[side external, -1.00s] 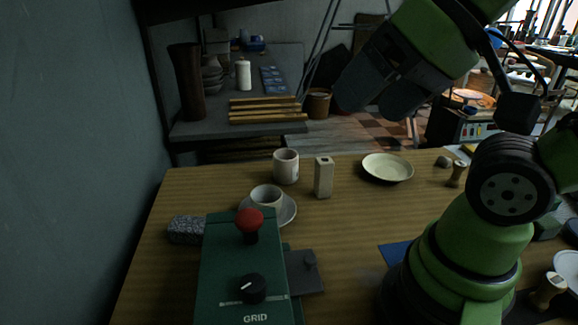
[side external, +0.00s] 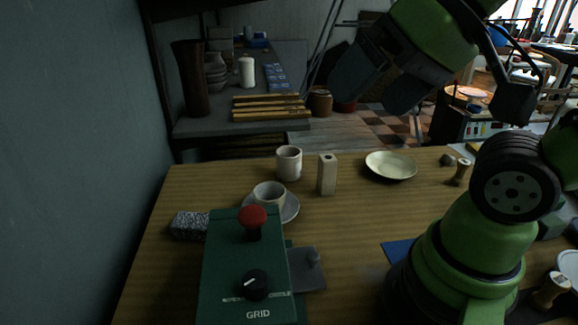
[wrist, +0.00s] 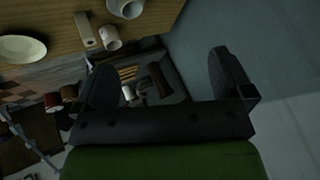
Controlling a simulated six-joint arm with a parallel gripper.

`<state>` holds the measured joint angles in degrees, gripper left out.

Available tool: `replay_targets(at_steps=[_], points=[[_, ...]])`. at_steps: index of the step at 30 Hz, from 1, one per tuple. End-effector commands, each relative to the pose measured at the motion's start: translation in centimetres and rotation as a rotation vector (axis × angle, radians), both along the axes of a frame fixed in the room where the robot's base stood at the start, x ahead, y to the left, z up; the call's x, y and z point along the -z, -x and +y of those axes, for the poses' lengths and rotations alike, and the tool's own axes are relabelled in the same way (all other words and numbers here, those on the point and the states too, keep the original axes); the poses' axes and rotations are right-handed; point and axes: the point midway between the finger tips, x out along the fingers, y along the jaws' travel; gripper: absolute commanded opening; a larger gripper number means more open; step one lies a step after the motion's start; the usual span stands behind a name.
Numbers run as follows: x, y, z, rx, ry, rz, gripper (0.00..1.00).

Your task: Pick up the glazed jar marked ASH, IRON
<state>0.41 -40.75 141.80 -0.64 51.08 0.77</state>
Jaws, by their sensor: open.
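I cannot read the marking ASH, IRON on any vessel, so I cannot tell which one is the jar. A pale cylindrical vessel (side external: 289,163) stands upright on the table, left of a beige block; it also shows in the wrist view (wrist: 110,38). A second pale cup (side external: 269,194) stands on a saucer (side external: 291,208) nearer the camera and also shows in the wrist view (wrist: 127,8). My gripper (side external: 369,88) is open and empty, high above the table's far side, apart from everything. Both fingers show spread in the wrist view (wrist: 164,74).
The beige block (side external: 327,175) stands close right of the cylindrical vessel. A cream plate (side external: 391,166) lies farther right. A green control box (side external: 243,275) with a red knob fills the front left, beside a speckled block (side external: 188,225). The table's middle is largely clear.

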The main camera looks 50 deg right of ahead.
Motion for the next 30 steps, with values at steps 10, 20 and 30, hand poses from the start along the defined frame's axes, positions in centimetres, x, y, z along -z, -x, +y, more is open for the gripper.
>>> replay_targets(at_steps=[10,20,30], points=[[0.6,-10.6,-4.9,0.177,0.105,0.119,0.98],[8.4,-21.0,-12.0,0.321,0.197,0.228,0.98],[17.8,-25.1,-17.1,0.389,0.243,0.296,0.98]])
